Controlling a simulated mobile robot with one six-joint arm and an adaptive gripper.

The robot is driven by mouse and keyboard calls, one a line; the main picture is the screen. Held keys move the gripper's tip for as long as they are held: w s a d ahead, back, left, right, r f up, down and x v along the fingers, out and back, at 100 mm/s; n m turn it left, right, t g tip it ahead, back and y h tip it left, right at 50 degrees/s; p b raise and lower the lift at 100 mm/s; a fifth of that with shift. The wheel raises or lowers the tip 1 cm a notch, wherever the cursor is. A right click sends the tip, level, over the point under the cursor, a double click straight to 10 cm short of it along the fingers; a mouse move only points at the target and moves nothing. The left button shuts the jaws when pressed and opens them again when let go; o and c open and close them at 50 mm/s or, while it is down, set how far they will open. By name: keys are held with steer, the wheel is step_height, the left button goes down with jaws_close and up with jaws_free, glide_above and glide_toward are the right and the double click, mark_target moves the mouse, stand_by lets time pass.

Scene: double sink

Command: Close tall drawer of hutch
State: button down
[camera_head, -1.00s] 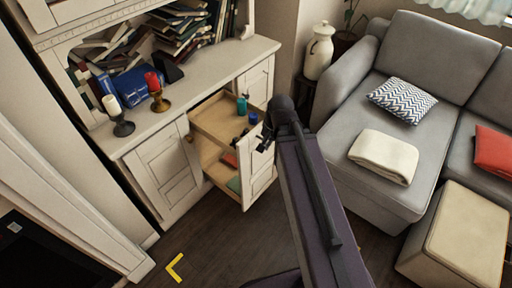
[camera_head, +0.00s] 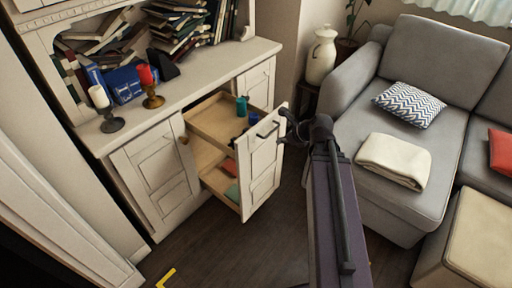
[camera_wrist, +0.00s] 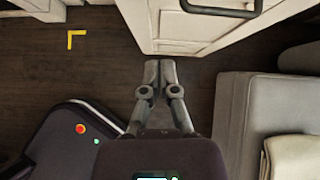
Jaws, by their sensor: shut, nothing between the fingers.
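The hutch (camera_head: 150,178) is white and stands along the wall at the left in the head view. Its tall drawer (camera_head: 262,165) is pulled well out, with a white panelled front and a dark bar handle near the top. Inside are wooden shelves holding a teal cup (camera_head: 241,106) and flat red and teal items. My gripper (camera_head: 288,124) is just right of the drawer front in the head view. In the wrist view my gripper (camera_wrist: 158,62) has its fingers together, below the drawer front (camera_wrist: 180,32) and its handle (camera_wrist: 222,8). I cannot tell whether it touches the drawer.
A grey sofa (camera_head: 365,190) with a folded cream blanket (camera_head: 394,161) stands close on the right. A beige ottoman (camera_head: 468,240) is at the lower right. Dark wooden floor (camera_head: 220,250) with a yellow corner mark (camera_head: 166,277) is clear in front of the hutch.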

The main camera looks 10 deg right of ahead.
mark_target(253, 142)
steer(key=shift+w+d+f+m, duration=0.15)
steer(key=shift+d+m, duration=0.15)
steer(key=shift+m, duration=0.3)
steer(key=b+x, duration=0.2)
steer(key=x, duration=0.2)
steer(key=w+r+b+x, duration=0.1)
steer(key=b+x, duration=0.2)
steer(key=x, duration=0.1)
steer(key=a+b+x, duration=0.1)
steer(key=b+x, duration=0.1)
steer(key=x, duration=0.2)
steer(key=shift+w+d+r, duration=0.1)
steer(key=shift+w+r, duration=0.2)
steer(key=shift+r, duration=0.1)
steer(key=shift+w+a, duration=0.35)
steer(key=shift+w, duration=0.05)
